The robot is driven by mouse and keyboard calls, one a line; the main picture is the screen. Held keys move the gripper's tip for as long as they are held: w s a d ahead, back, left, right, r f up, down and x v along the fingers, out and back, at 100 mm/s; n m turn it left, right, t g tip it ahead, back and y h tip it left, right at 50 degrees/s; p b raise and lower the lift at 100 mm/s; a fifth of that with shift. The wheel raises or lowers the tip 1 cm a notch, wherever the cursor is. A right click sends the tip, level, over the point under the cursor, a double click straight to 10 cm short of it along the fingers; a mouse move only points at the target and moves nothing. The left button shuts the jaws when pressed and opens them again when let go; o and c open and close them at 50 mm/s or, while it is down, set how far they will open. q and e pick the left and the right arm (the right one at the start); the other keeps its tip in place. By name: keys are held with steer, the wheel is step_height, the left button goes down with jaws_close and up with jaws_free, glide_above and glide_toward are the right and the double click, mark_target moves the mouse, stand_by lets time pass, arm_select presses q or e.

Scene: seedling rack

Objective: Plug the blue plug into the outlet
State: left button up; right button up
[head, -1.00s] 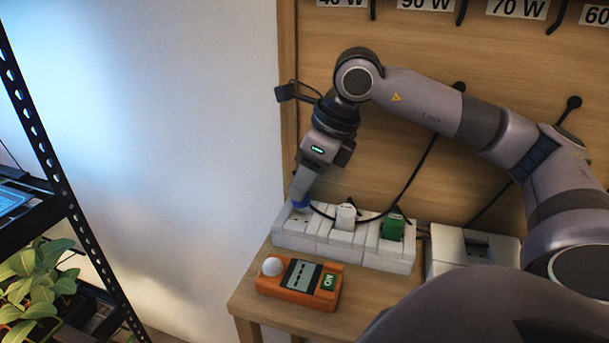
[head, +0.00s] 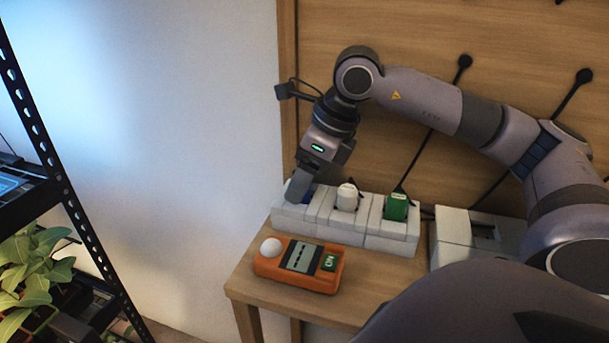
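The power strip (head: 333,222) is white and lies along the back of the wooden bench. A white plug (head: 347,197) stands in its middle section and a green plug (head: 396,207) in its right section. My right gripper (head: 298,190) points down at the strip's left section. My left gripper is not in view.
An orange meter (head: 298,264) with a white dome and a green ON switch lies in front of the strip. A second white block (head: 455,240) stands to the right. A black shelf (head: 62,190) with plants is at left.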

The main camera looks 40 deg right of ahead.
steer(key=v, duration=0.7)
stand_by(0.4)
steer(key=shift+s, duration=0.1)
